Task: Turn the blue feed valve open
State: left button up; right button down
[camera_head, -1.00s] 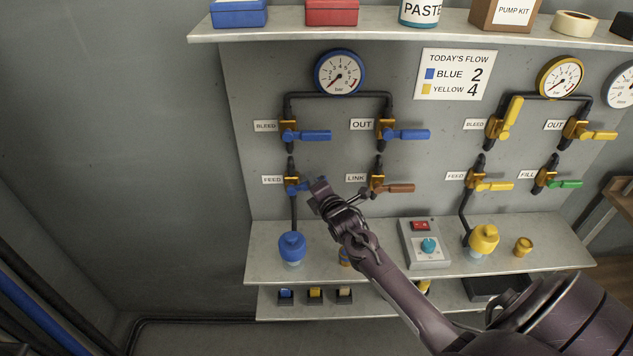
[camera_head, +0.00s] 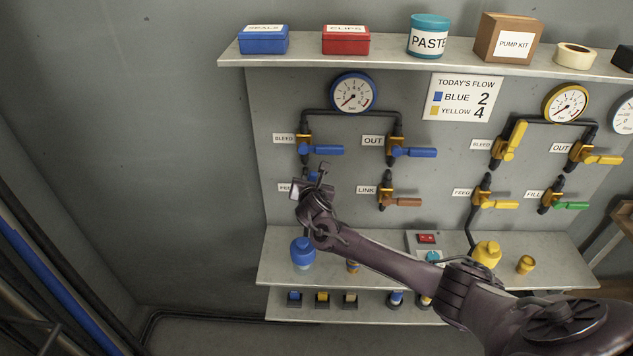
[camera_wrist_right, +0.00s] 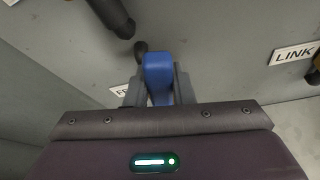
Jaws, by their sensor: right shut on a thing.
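The blue feed valve handle (camera_wrist_right: 158,78) stands between the two fingers of my right gripper (camera_wrist_right: 158,92) in the right wrist view. The gripper is shut on it. In the head view the right gripper (camera_head: 314,184) covers most of this valve, and only a small blue part of the handle (camera_head: 312,177) shows. The handle's exact angle is hard to tell there. The FEED label (camera_head: 285,187) is partly hidden by the gripper. The blue gauge (camera_head: 353,93) has its needle toward the lower left. My left gripper is not in view.
The blue bleed handle (camera_head: 322,151) is just above my gripper, and the blue out handle (camera_head: 414,152) points right. The brown link handle (camera_head: 404,202) lies to the right. A blue bottle-like cap (camera_head: 302,250) stands on the shelf below. The wall at left is bare.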

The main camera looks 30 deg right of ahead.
jog(key=shift+w+a+n+g+h, duration=0.35)
jog(key=shift+a+n, duration=0.2)
jog(key=shift+n, duration=0.25)
jog(key=shift+w+a+h+p, duration=0.1)
jog(key=shift+a+h+p, duration=0.1)
jog(key=shift+h+p, duration=0.1)
jog(key=c, duration=1.2)
grip_release()
jog(key=shift+c, duration=0.2)
jog(key=v, duration=0.7)
jog(key=shift+s+a+r+b, duration=0.2)
jog(key=shift+s+b, duration=0.1)
jog(key=shift+b, duration=0.15)
